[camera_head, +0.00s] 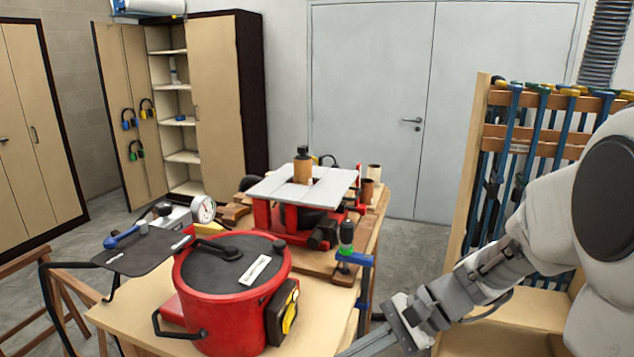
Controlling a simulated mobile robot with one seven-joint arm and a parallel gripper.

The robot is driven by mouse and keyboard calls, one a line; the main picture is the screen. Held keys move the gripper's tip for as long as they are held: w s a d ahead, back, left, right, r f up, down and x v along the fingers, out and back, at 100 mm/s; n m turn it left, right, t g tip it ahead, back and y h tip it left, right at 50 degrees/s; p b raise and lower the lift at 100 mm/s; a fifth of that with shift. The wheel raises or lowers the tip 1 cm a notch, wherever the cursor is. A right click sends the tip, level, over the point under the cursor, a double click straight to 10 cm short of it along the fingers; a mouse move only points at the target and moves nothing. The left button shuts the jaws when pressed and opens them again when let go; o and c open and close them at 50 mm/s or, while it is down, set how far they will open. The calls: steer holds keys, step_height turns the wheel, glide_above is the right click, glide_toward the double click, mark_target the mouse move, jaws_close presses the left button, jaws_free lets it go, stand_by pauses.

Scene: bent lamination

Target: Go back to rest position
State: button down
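My gripper (388,338) is at the lower right, at the end of my white and grey arm, which comes in from the right edge. It points down and left, beside the right side of the wooden workbench (140,318). The finger tips run toward the bottom edge of the picture, so I cannot tell whether they are open or shut. I see no object held in it. A red pot-like vessel (222,315) with a dark lid stands on the front of the bench, left of my gripper.
A red machine with a grey table top (312,190) stands farther back on the bench. A blue clamp (364,285) is at the bench's right edge, near my gripper. A wooden clamp rack (463,180) stands on the right. An open cabinet (215,85) and grey double doors (375,100) are behind.

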steer(key=s+d+r+n+t+h, duration=0.6)
steer(key=s+d+r+n+h, duration=0.2)
steer(key=s+n+h, duration=0.2)
steer(key=shift+d+n, duration=0.25)
steer(key=shift+n, duration=0.15)
steer(key=shift+a+r, duration=0.1)
